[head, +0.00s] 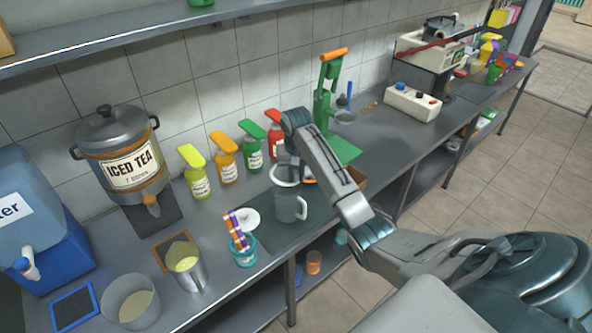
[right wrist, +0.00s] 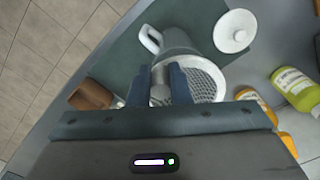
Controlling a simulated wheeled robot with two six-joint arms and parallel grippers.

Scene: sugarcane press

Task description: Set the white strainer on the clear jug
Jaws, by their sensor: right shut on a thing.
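The clear jug (head: 290,207) stands on the dark mat on the counter, with its handle toward the front right. It also shows in the right wrist view (right wrist: 178,38). The white strainer (right wrist: 204,82), with a round mesh, is at the jug's top and overlaps its mouth in the right wrist view. Its pale rim (head: 286,182) shows over the jug in the head view. I cannot tell whether it rests on the jug's rim. My right gripper (right wrist: 160,84) is shut on the strainer's handle end, and reaches down above the jug (head: 285,163). My left gripper is out of view.
A white lid (head: 247,219) lies left of the jug. A teal cup of striped straws (head: 243,252) stands in front of it. Several syrup bottles (head: 226,160) line the wall behind. A green press (head: 325,105) and a brown box (head: 355,178) are to the right.

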